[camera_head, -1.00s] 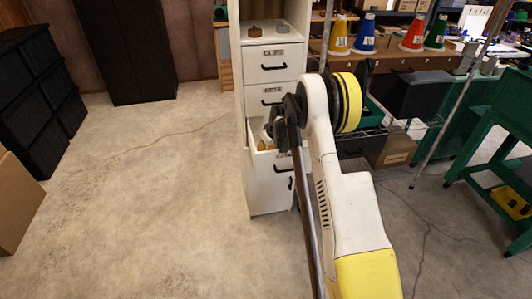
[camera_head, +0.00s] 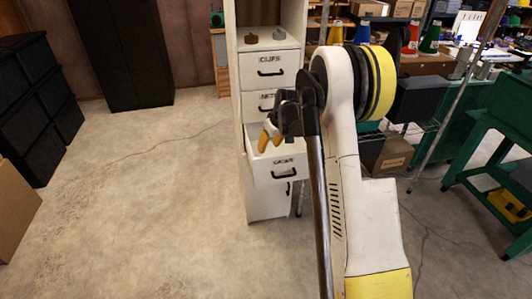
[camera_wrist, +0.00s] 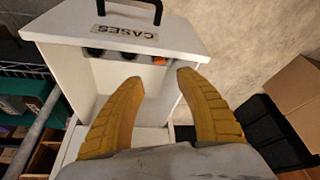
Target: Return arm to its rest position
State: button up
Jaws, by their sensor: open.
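My gripper (camera_head: 266,138) is in front of the white drawer cabinet (camera_head: 268,204), at the height of its pulled-out lower drawer (camera_head: 277,160). In the wrist view my gripper's two yellow fingers (camera_wrist: 163,100) are spread apart with nothing between them. The open drawer, labelled CASES, also shows there (camera_wrist: 125,38), with its black handle at the top of the picture. Some dark items and an orange one lie inside it, partly hidden. My arm covers the right part of the cabinet in the head view.
The CLIPS drawer (camera_head: 269,69) above is shut. Black crates (camera_head: 35,100) and a cardboard box (camera_head: 15,210) stand at the left. A shelf with colored thread cones (camera_head: 430,38) and a green bench (camera_head: 497,125) are at the right.

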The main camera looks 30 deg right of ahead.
jog(key=s+a+r+t, duration=0.1)
jog(key=s+a+r, duration=1.35)
jog(key=r, duration=0.45)
jog(key=s+a+t, duration=0.1)
jog(key=s+a, duration=0.2)
jog(key=s, duration=0.7)
jog(key=s+a+f+m, duration=0.1)
jog(key=s+a, duration=0.3)
jog(key=s, duration=0.6)
jog(key=shift+s+a+f+t, duration=0.2)
jog(key=shift+a+t, duration=0.1)
jog(key=shift+t, duration=0.1)
jog(key=shift+w, duration=0.1)
